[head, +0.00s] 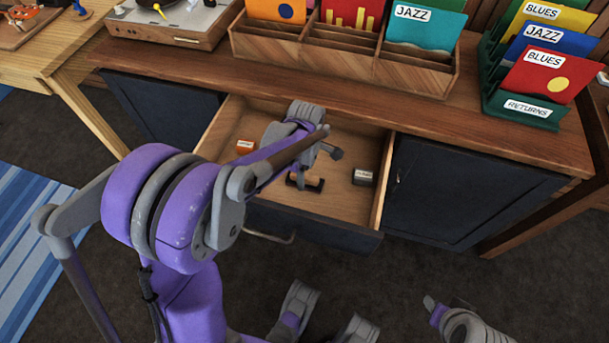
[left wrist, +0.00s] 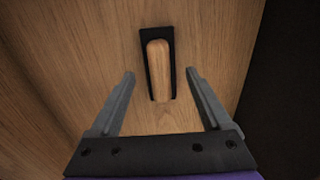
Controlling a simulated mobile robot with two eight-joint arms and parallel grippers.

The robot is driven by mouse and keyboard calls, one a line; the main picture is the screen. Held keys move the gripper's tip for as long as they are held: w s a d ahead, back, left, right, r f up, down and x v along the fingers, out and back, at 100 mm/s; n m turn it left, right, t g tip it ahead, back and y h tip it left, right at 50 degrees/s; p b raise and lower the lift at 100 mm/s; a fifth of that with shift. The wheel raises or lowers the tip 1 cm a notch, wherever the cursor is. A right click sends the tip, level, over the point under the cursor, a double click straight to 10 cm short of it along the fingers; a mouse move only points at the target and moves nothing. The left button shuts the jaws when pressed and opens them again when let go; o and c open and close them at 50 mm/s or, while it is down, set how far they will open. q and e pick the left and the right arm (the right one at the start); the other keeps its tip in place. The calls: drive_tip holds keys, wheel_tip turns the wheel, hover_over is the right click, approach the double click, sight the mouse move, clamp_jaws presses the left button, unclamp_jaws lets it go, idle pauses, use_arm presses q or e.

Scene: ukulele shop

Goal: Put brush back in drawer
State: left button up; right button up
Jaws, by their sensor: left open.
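The brush (left wrist: 160,70), black with a pale wooden handle, lies on the wooden floor of the open drawer (head: 345,205). In the head view the brush (head: 314,186) is partly hidden by my left gripper (head: 306,162), which reaches down into the drawer from above. In the left wrist view the fingers are open and empty, with the brush between and just beyond their tips. Contact with the brush does not show.
A small orange box (head: 244,147) and a small dark box (head: 363,177) lie in the drawer. Above it, the counter (head: 480,122) carries a wooden record rack (head: 420,78), a green returns rack (head: 515,112) and a turntable (head: 165,22). A dark cabinet door (head: 455,190) is right of the drawer.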

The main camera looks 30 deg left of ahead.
use_arm(q)
wheel_tip(320, 180, up, 9)
drive_tip(key=p, duration=0.2)
drive_tip(key=shift+r, duration=0.2)
drive_tip(key=shift+r, duration=0.1)
